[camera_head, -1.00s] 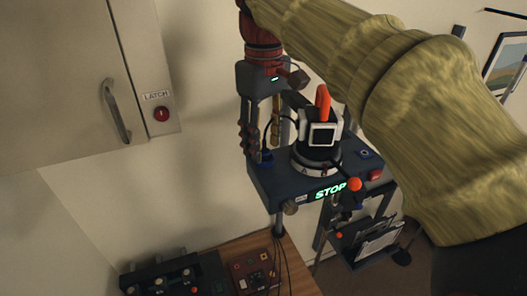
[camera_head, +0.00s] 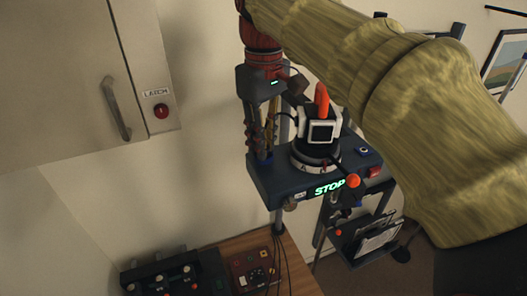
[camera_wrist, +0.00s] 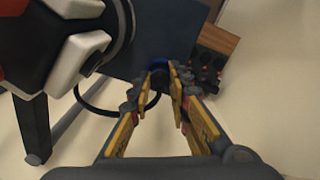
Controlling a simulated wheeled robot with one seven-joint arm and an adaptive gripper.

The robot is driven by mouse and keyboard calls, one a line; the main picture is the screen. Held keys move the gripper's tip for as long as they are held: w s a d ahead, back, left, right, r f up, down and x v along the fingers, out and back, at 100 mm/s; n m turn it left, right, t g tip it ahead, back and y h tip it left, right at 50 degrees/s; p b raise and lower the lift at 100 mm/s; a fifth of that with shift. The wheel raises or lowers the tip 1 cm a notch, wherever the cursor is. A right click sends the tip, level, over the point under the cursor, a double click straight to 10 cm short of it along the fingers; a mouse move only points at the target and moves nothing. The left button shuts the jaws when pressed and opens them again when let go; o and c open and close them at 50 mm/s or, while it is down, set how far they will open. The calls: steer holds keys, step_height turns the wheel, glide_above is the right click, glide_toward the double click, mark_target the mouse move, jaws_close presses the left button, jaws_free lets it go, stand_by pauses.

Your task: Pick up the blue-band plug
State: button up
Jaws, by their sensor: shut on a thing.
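The blue-band plug (camera_wrist: 160,64) shows as a blue ring between the fingertips in the wrist view, at the left edge of the dark machine deck. My gripper (camera_wrist: 163,75) points down at it, its fingers shut on it. In the head view my gripper (camera_head: 262,150) stands at the left end of the deck (camera_head: 282,188), beside the black and white device (camera_head: 320,132). The plug's lower part and whether it sits in a socket are hidden by the fingers.
The device with its orange top stands close to the right of my gripper, and a black cable (camera_wrist: 92,108) loops beside the fingers. A lit STOP sign (camera_head: 328,187) and an orange knob (camera_head: 353,181) are on the deck front. A wooden bench (camera_head: 290,262) with control boxes lies below.

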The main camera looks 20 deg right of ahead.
steer(key=shift+c, duration=0.3)
steer(key=shift+r, duration=0.55)
steer(key=s+d+r, duration=0.7)
steer(key=s+r, duration=0.5)
steer(key=shift+f, duration=0.1)
